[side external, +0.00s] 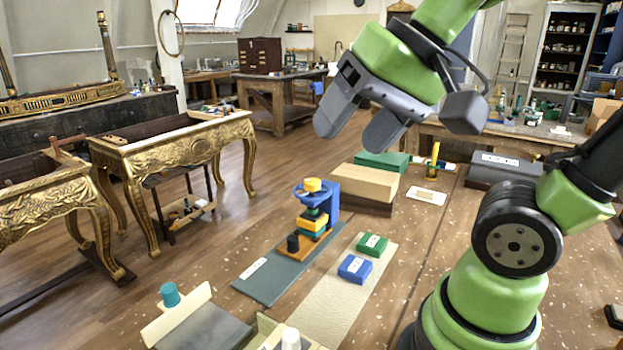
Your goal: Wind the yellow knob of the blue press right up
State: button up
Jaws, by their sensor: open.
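The blue press (333,198) stands upright on a grey-green mat (262,280) near the middle of the side external view. A black upright handle or peg (292,243) stands at the base's front left. My gripper (352,132) is open and empty, pointing down and left. It is well above the press and up to the right of the knob in the picture, not touching anything. How far the screw is wound is too small to tell.
A green block (372,245) and a blue block (355,268) lie on a cream mat (340,305) right of the press. A wooden block (365,182) and a green box (382,160) stand behind it.

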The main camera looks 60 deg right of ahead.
jog(key=w+d+r+m+g+h, duration=0.1)
jog(key=w+d+m+g, duration=0.1)
jog(key=w+d+m, duration=0.45)
jog(key=m+g, duration=0.4)
jog(key=m, duration=1.2)
send_near(311, 181)
jog(key=f, duration=0.9)
jog(key=shift+w+a+f, duration=0.1)
jog(key=shift+w+f, duration=0.05)
jog(key=shift+w, duration=0.05)
